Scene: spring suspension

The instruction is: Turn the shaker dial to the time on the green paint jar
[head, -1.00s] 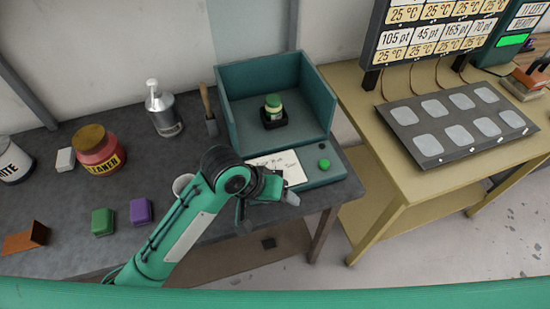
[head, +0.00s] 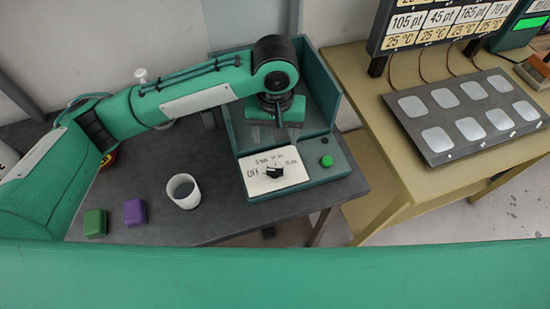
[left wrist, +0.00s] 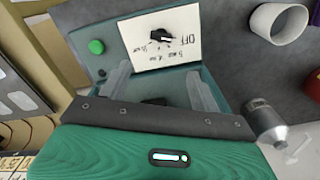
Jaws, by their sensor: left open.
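The shaker (head: 345,165) is a teal open-fronted box with a white dial panel on its front ledge. The black dial (head: 274,171) sits on the panel, with "OFF" at its left and smaller time marks around it. The dial also shows in the left wrist view (left wrist: 165,38); its exact pointing is too small to tell. My left gripper (head: 275,135) is open and empty above the shaker, behind the dial and apart from it. Its two fingers show spread in the left wrist view (left wrist: 158,84). The green paint jar is hidden behind my left arm. My right gripper is out of view.
A green button (head: 327,161) is right of the dial. A white cup (head: 183,191), a purple block (head: 135,212) and a green block (head: 95,223) stand on the grey bench left of it. A yellow table (head: 400,150) with a dark padded panel (head: 465,115) stands at right.

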